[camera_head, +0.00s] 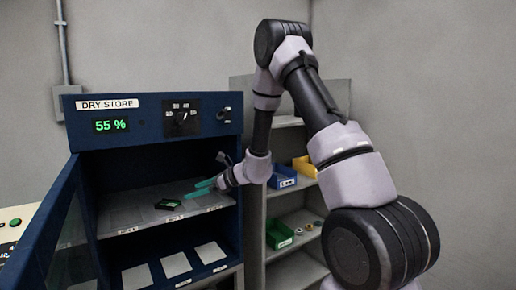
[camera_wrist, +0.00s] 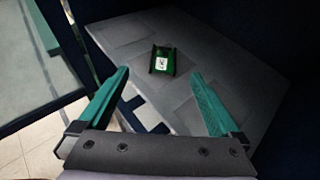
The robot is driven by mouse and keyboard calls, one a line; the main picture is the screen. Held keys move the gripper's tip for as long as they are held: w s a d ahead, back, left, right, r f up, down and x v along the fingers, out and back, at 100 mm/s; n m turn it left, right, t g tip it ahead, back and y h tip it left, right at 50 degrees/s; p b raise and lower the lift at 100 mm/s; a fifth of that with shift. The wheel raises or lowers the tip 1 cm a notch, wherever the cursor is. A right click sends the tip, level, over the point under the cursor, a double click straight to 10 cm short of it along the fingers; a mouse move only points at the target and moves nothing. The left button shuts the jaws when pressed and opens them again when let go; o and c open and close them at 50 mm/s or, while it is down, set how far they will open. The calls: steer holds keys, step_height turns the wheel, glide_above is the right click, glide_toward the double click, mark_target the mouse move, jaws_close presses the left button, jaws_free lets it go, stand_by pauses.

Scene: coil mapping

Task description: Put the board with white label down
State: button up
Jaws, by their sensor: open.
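The green board with the white label (camera_wrist: 162,62) lies on the upper shelf (camera_wrist: 225,60) of the dry store cabinet. In the head view the board (camera_head: 168,204) looks small and dark, flat on the shelf. My gripper (camera_wrist: 158,95) is open and empty, its two teal fingers spread apart. The board lies beyond the fingertips, centred between them in the wrist view, and nothing touches it. In the head view my gripper (camera_head: 203,187) reaches into the cabinet from the right, to the right of the board.
The blue dry store cabinet (camera_head: 155,138) reads 55 %. Its door (camera_head: 50,235) stands open at left. A lower shelf has several pale squares (camera_head: 175,265). A grey rack at right holds blue (camera_head: 283,177), yellow (camera_head: 305,166) and green (camera_head: 279,235) bins.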

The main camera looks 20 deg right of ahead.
steer(key=s+d+r+n+g+h, duration=0.1)
steer(key=s+d+r+n+g, duration=0.2)
steer(key=s+r+n, duration=0.9)
steer(key=s+d+r+n+t+h, duration=0.2)
steer(key=s+d+r+n+h, duration=0.1)
steer(key=s+d+r, duration=0.3)
steer(key=s+d+r+n+t+h, duration=0.2)
steer(key=s+d+r+n+h, duration=0.2)
steer(key=s+d, duration=0.6)
steer(key=s+r+h, duration=0.2)
steer(key=s+r, duration=0.1)
steer(key=shift+d, duration=0.3)
steer(key=shift+s, duration=0.1)
